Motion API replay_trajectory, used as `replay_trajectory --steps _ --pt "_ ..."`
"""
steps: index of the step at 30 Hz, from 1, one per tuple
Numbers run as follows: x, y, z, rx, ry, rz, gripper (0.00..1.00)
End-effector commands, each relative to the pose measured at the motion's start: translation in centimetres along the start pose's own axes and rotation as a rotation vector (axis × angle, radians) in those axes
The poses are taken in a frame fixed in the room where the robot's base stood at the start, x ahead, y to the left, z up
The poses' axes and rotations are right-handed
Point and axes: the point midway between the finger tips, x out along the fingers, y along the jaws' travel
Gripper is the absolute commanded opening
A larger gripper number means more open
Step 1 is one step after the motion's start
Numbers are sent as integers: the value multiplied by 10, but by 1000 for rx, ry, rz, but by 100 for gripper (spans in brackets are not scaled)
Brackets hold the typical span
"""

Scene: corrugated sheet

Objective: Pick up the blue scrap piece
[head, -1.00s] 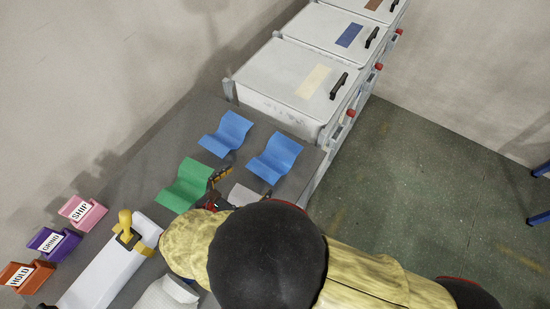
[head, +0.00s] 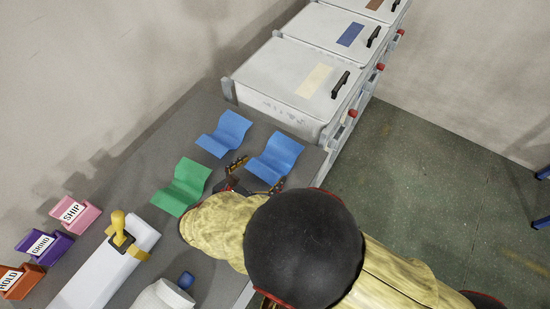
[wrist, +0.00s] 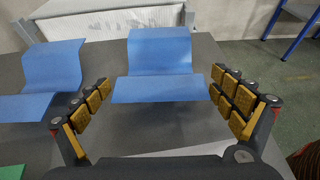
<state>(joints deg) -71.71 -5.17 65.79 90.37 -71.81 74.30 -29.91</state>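Two bent blue scrap sheets lie on the dark grey bench. The right blue piece (head: 276,157) is just beyond my gripper (head: 257,176); it also shows centred in the wrist view (wrist: 160,55). The left blue piece (head: 224,135) lies further back and also shows at the left of the wrist view (wrist: 55,68). My gripper is open and empty, its fingers spread to either side of the right piece's near edge in the wrist view (wrist: 162,84). Whether they touch it, I cannot tell.
A green bent sheet (head: 183,186) lies left of my gripper. A pale flat surface (wrist: 175,154) shows partly beneath my gripper. White lidded boxes (head: 290,80) stand behind the bench.

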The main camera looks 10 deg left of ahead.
Motion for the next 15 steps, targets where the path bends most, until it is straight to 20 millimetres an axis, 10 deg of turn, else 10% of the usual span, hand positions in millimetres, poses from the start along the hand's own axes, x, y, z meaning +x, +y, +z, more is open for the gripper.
replay_trajectory --steps 15 --pt "0 0 0 0 0 0 62"
